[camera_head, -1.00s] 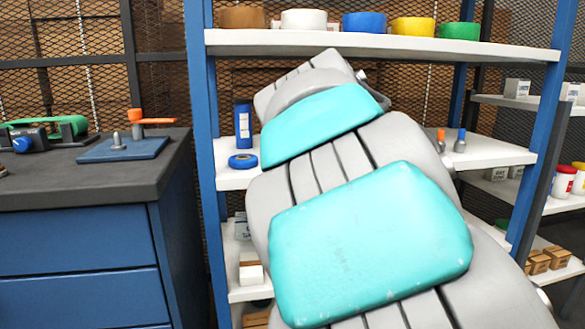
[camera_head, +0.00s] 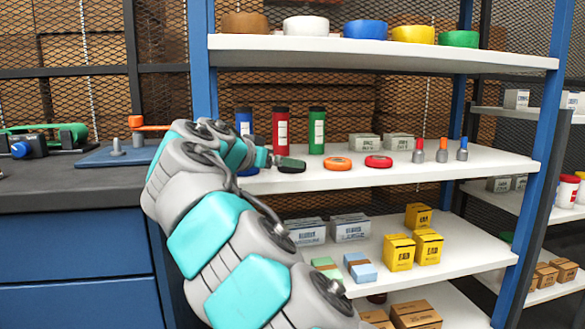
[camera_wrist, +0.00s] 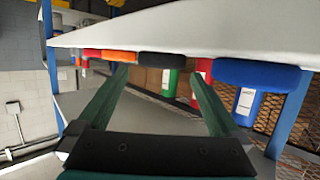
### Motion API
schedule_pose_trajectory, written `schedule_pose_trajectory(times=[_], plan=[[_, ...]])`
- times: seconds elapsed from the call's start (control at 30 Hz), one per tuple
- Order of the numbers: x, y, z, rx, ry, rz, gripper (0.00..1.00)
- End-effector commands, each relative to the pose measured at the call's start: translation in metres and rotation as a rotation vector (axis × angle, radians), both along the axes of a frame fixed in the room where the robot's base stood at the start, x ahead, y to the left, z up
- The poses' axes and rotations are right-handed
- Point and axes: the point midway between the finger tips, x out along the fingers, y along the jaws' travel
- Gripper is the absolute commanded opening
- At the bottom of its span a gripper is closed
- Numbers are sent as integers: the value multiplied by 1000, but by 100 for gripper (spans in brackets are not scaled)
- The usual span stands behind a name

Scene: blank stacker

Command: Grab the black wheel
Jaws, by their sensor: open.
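The black wheel (camera_head: 291,170) lies on the middle shelf, left of the orange wheel (camera_head: 337,163) and partly covered by my gripper in the head view. In the wrist view, which is upside down, the black wheel (camera_wrist: 162,59) shows between and beyond the fingertips, close to the shelf edge. My gripper (camera_wrist: 158,74) is open, its two dark green fingers spread and empty. In the head view my gripper (camera_head: 288,161) is at the shelf's front left, at about wheel height. I cannot tell whether it touches the wheel.
The white shelf board (camera_head: 440,176) also holds a red wheel (camera_head: 378,161), a blue wheel (camera_wrist: 258,75) at the left and blue, red and green bottles (camera_head: 317,130) behind. An upper shelf (camera_head: 390,52) with bowls hangs above. The blue post (camera_head: 203,60) stands at left.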

Motion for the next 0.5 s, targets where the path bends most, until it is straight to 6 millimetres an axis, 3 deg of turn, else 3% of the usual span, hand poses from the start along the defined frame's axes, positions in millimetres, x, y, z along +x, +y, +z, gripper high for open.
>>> schedule_pose_trajectory(times=[0.5], plan=[[47, -27, -17, 1, 2, -1, 100]])
